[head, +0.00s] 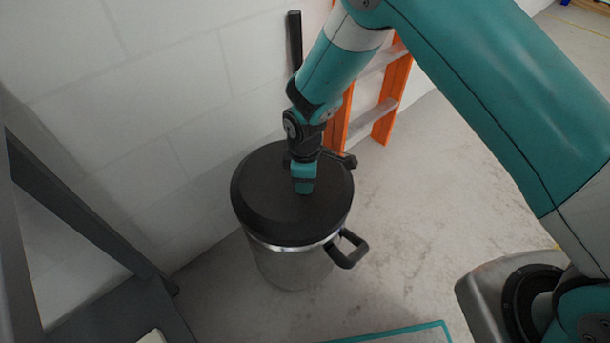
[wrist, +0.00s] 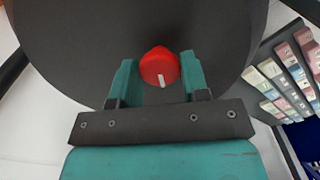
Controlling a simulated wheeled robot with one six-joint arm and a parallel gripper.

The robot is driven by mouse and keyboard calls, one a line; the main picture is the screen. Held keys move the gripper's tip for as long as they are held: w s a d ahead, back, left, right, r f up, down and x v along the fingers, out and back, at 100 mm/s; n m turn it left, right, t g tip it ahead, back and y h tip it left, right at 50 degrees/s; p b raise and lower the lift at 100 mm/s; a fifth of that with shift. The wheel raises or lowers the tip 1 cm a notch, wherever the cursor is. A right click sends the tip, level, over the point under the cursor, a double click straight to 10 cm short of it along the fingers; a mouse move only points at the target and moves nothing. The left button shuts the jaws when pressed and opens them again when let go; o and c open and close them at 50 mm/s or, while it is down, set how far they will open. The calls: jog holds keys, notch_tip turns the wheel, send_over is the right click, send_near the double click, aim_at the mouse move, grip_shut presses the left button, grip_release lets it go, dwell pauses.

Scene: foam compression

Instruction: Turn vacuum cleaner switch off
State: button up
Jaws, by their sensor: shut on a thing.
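The vacuum cleaner (head: 258,206) stands on the floor by the white wall, a metal drum with a black round lid. Its red switch knob (wrist: 160,66) is on the lid in the wrist view, with a white mark pointing towards my gripper's base. My gripper (head: 304,188) points down at the lid in the head view and hides the knob there. In the wrist view my gripper (wrist: 159,75) has its two teal fingers on either side of the knob, shut on it.
An orange ladder (head: 384,118) leans by the wall behind the vacuum. A dark frame (head: 80,215) stands at left. A black handle (head: 347,250) sticks out from the drum's right side. Shelves with several coloured boxes (wrist: 287,75) show at right in the wrist view.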

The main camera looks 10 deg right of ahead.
jog(key=shift+w, duration=0.1)
jog(key=o, duration=0.9)
jog(key=shift+r, duration=0.15)
notch_tip(320, 180, up, 17)
jog(key=p, duration=0.3)
jog(key=shift+r, duration=0.1)
